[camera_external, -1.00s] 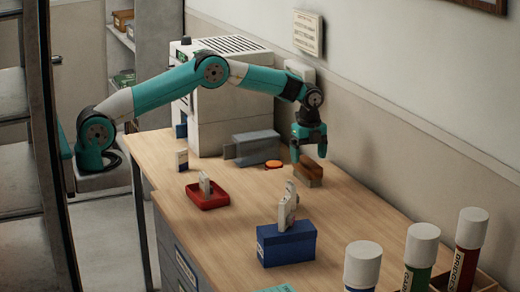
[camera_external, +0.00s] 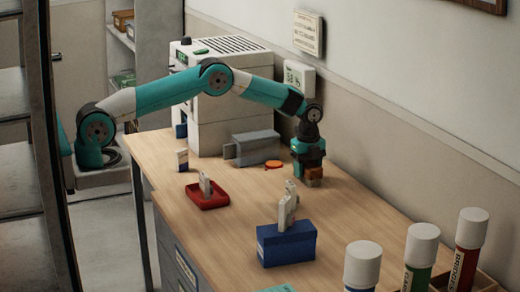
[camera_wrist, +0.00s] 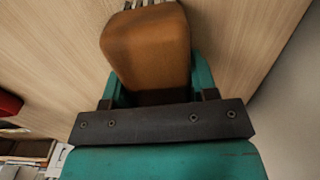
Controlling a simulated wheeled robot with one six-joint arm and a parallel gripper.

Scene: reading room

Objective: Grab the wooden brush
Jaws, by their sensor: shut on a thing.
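The wooden brush (camera_wrist: 148,45) is a brown block with rounded edges, filling the top middle of the wrist view, with pale bristles at its far end. In the external view the brush (camera_external: 314,173) sits at the back right of the desk, mostly hidden by my gripper. My gripper (camera_external: 308,165) points down over it, low at the desk. In the wrist view its teal fingers (camera_wrist: 158,88) stand on both sides of the brush, shut on it. I cannot tell whether the brush still touches the desk.
A red tray (camera_external: 222,204) with a pale item stands left of the brush. A blue box (camera_external: 268,258) with white cards is nearer the camera. A grey metal block (camera_external: 258,150) and an orange disc (camera_external: 274,165) lie close by. The wall is just to the right.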

